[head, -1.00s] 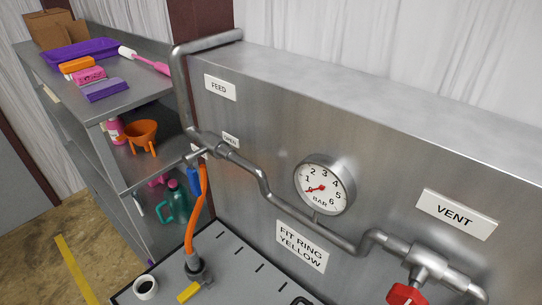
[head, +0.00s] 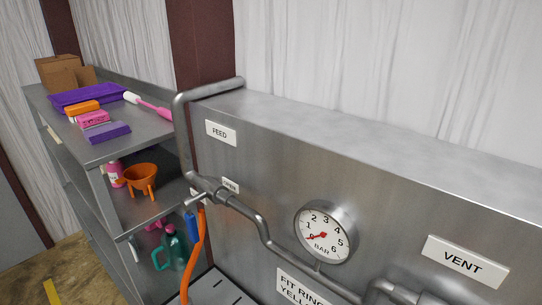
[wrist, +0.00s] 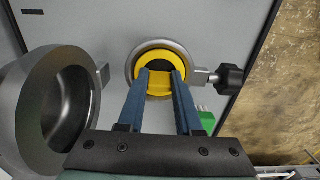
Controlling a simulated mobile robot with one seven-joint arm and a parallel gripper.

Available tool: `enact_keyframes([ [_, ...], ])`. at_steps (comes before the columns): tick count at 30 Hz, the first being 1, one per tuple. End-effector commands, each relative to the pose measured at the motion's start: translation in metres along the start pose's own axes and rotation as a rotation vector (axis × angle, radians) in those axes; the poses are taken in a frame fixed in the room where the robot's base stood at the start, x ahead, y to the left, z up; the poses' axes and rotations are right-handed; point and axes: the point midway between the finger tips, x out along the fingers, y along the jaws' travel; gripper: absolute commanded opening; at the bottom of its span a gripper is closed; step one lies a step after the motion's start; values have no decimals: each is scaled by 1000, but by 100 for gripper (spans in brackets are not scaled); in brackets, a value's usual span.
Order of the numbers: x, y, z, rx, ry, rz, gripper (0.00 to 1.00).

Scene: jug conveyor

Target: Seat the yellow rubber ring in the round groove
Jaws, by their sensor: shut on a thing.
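The yellow rubber ring (wrist: 160,54) shows in the wrist view inside a round metal rim (wrist: 133,62), with a dark centre. My gripper (wrist: 160,76) has its two blue fingers at the ring, with yellow between them, and is shut on it. The groove itself is hidden by the ring and fingers, so I cannot tell whether the ring is seated in it.
In the wrist view, a large hollow grey round part (wrist: 30,115) stands close at left, and a black knob (wrist: 230,78) sticks out right of the rim. A green piece (wrist: 207,122) is near the right finger. The head view shows a pressure gauge (head: 325,232) and shelves at left.

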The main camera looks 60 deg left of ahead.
Motion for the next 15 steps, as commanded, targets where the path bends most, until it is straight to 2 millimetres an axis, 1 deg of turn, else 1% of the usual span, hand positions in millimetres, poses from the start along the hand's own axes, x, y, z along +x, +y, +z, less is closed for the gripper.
enact_keyframes([
  [3,4,0,0,0,0,0,0],
  [4,3,0,0,0,0,0,37],
  [8,3,0,0,0,0,0,61],
  [9,3,0,0,0,0,0,68],
  [15,3,0,0,0,0,0,69],
])
